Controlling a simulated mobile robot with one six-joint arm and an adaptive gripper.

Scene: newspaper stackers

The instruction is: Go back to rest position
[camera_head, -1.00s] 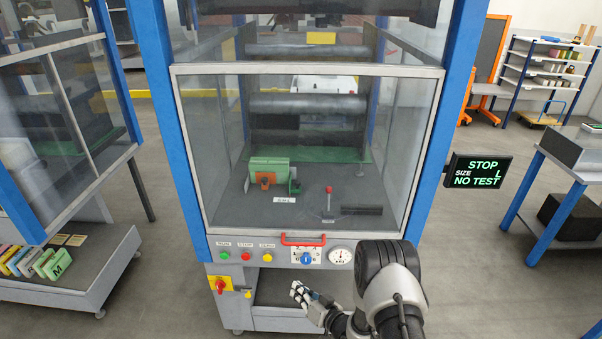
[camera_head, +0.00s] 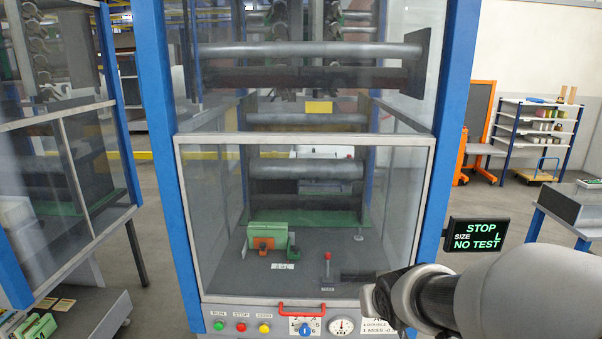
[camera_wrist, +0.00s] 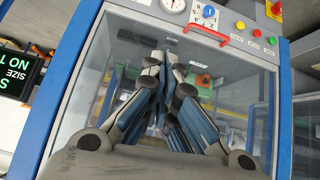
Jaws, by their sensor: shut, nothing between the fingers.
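My gripper (camera_wrist: 160,68) shows in the wrist view with its fingers together at the tips and nothing between them. It is in front of the machine's clear front panel (camera_head: 215,200). In the head view my arm crosses the lower right, and the fingers are hidden behind it or out of frame. The stacker machine stands straight ahead with its panel closed and a red handle (camera_head: 301,306) at the panel's lower edge. Behind the panel are a green block with an orange part (camera_head: 268,236) and a red-knobbed lever (camera_head: 327,264).
Buttons, a blue dial (camera_head: 306,329) and a gauge (camera_head: 342,325) line the machine's front. A display (camera_head: 477,235) at the right reads STOP, SIZE L, NO TEST. Another glazed machine (camera_head: 70,190) stands at the left. Shelves (camera_head: 535,132) stand at the back right.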

